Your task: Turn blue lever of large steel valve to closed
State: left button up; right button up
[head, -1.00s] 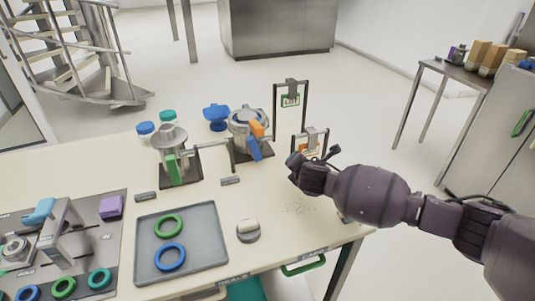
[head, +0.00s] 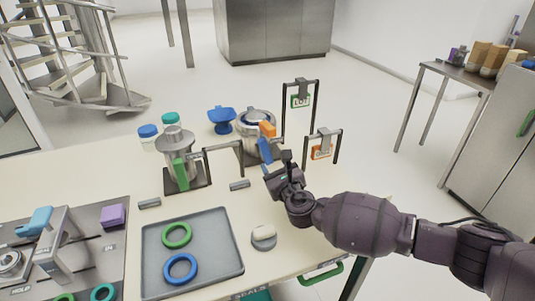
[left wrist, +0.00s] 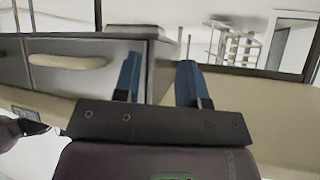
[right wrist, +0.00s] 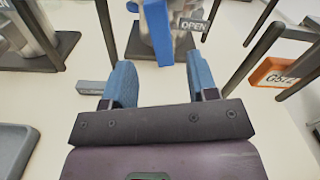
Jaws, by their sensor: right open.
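The large steel valve (head: 252,120) stands at the back of the table on a dark base. Its blue lever (head: 265,150) hangs down at its front right, below an orange part (head: 268,129). In the right wrist view the blue lever (right wrist: 158,30) is ahead, between and beyond the fingertips, not touching them as far as I can tell. My left gripper (left wrist: 160,75) is open and empty, away from the valve.
A smaller steel vessel with a green lever (head: 180,172) stands left of the valve. A dark frame with an orange tag (head: 321,151) is close on the right. A grey tray (head: 192,268) with two rings and a round pale-topped item (head: 263,236) lie nearer.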

aim_at(266, 151)
jog(key=x, duration=0.2)
jog(key=b+x, duration=0.1)
jog(key=x, duration=0.2)
jog(key=shift+w+a+f, duration=0.15)
jog(key=shift+w+f, duration=0.1)
jog(key=shift+w+a+b, duration=0.1)
jog(key=shift+w+b, duration=0.2)
jog(key=shift+w, duration=0.1)
jog(key=shift+w+a+r, duration=0.1)
jog(key=shift+w+r, duration=0.05)
jog(key=shift+w, duration=0.2)
pick_arm(q)
jog(key=shift+w+d+f, duration=0.15)
jog(key=shift+w+f, duration=0.15)
jog(key=shift+w, duration=0.4)
pick_arm(e)
jog(key=shift+c, duration=0.7)
pick_arm(q)
jog(key=shift+s, duration=0.1)
pick_arm(e)
grip_shut()
